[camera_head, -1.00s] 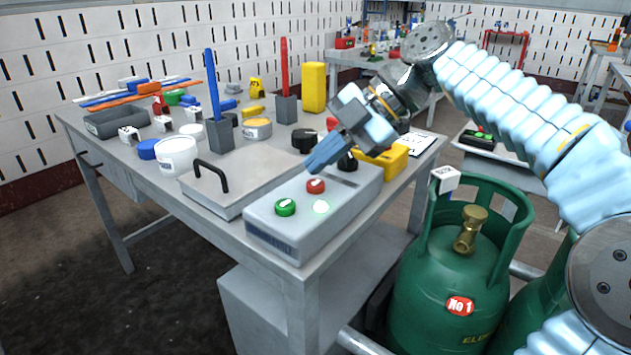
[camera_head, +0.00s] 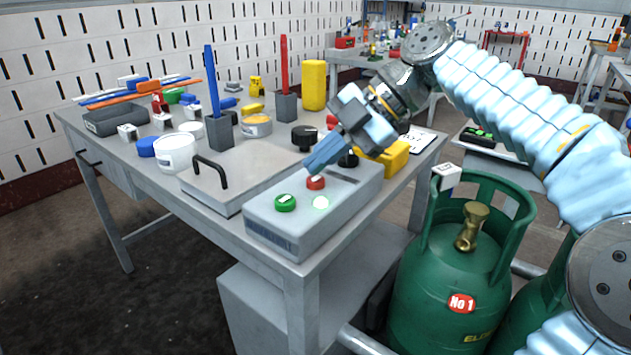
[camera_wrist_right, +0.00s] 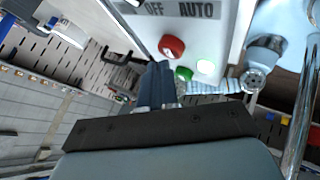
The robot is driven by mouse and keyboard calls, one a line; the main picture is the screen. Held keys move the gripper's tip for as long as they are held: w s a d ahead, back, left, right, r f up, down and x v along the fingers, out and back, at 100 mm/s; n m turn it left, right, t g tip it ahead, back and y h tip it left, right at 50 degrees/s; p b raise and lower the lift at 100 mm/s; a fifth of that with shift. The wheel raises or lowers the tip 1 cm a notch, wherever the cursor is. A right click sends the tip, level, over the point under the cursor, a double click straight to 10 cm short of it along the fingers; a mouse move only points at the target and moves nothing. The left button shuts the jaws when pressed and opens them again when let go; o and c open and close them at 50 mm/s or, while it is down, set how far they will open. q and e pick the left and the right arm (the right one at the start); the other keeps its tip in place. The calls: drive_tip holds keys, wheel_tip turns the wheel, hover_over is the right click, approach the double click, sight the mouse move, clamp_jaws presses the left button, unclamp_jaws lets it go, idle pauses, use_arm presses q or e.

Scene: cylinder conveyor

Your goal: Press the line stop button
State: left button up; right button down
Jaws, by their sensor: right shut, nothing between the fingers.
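A grey control box (camera_head: 270,235) sits on the near corner of the workbench. On its top are a red button (camera_head: 316,182), a green button (camera_head: 285,203) and a glowing white lamp (camera_head: 321,203). My right gripper (camera_head: 315,168) is shut and empty, its blue-grey fingers pointing down at the red button. The fingertips are right above the red button; I cannot tell whether they touch it. In the right wrist view, the fingertips (camera_wrist_right: 157,70) appear just beside the red button (camera_wrist_right: 171,47), with the green button (camera_wrist_right: 184,74) close by. My left gripper is not in view.
Behind the box are a grey lidded case (camera_head: 222,192) with a black handle, a black knob (camera_head: 305,137) and a yellow block (camera_head: 393,158). Green gas cylinders (camera_head: 415,285) stand right of the bench. White tubs and pen holders fill the bench further back.

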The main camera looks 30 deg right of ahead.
sight(322, 179)
drive_tip(key=shift+f+b, duration=0.5)
idle(0.8)
drive_tip(key=shift+r, duration=0.1)
drive_tip(key=shift+r+p, duration=0.7)
drive_tip(key=shift+r, duration=0.05)
wheel_tip(322, 179, up, 5)
drive_tip(key=p, duration=0.4)
drive_tip(key=shift+r, duration=0.1)
idle(0.9)
